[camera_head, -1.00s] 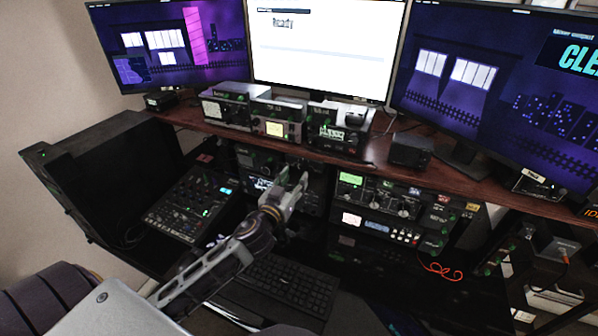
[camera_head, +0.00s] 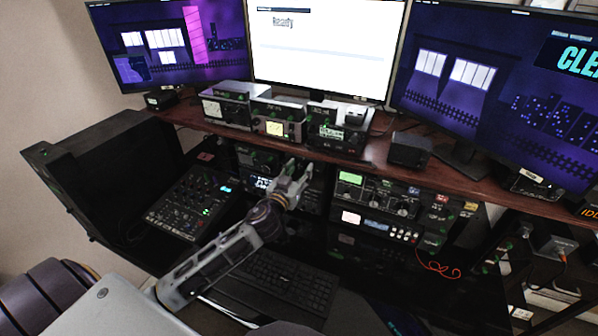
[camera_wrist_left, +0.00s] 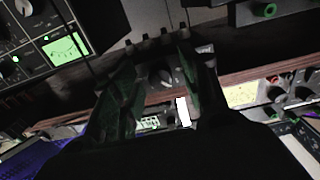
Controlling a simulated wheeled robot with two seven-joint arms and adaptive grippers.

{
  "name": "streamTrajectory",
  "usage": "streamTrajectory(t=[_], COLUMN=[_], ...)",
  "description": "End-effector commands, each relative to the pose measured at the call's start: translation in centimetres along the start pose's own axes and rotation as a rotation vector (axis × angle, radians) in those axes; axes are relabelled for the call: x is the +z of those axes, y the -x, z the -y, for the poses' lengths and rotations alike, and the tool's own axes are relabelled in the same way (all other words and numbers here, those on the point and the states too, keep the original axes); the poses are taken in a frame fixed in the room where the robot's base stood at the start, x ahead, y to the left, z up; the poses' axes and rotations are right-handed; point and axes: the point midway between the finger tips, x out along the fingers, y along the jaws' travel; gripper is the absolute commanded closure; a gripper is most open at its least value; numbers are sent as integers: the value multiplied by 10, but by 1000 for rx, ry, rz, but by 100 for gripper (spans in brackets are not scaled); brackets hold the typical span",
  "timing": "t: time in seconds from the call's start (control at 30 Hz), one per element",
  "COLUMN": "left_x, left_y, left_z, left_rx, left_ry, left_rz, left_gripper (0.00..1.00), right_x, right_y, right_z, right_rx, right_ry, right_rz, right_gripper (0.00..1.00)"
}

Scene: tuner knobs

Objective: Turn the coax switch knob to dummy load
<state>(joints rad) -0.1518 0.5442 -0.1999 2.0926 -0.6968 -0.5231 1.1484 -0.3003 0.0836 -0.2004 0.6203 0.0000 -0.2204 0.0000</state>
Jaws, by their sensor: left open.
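My left gripper (camera_head: 298,174) is in front of the rack gear, just below the front edge of the wooden shelf. Its two fingers are apart and nothing is held between them. In the left wrist view the gripper (camera_wrist_left: 160,85) frames a dark round knob (camera_wrist_left: 162,76) with a light pointer mark. The knob lies beyond the fingertips, and I see no contact with it. I cannot read any label there, so I cannot tell whether it is the coax switch knob or which position it points to. My right gripper is not in view.
The wooden shelf (camera_head: 440,178) carries several radio boxes and a small black box (camera_head: 410,150). Below it, to the right of my gripper, is a unit with a green display (camera_head: 351,178). A mixer (camera_head: 190,203) and a keyboard (camera_head: 290,280) lie lower. Monitors stand behind.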

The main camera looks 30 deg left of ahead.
Motion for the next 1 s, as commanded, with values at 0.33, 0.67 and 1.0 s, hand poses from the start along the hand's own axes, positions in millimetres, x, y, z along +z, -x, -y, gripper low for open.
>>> streamTrajectory(t=[0.33,0.67,1.0], left_x=[0,0,0], left_y=[0,0,0], left_z=[0,0,1], left_rx=[0,0,-1], left_ry=[0,-6,-88], left_rz=[0,0,1], left_gripper=[86,100,100], right_x=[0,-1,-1], right_y=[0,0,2], right_z=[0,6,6], right_rx=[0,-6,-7], right_ry=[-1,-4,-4], right_rz=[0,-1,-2], right_gripper=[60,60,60])
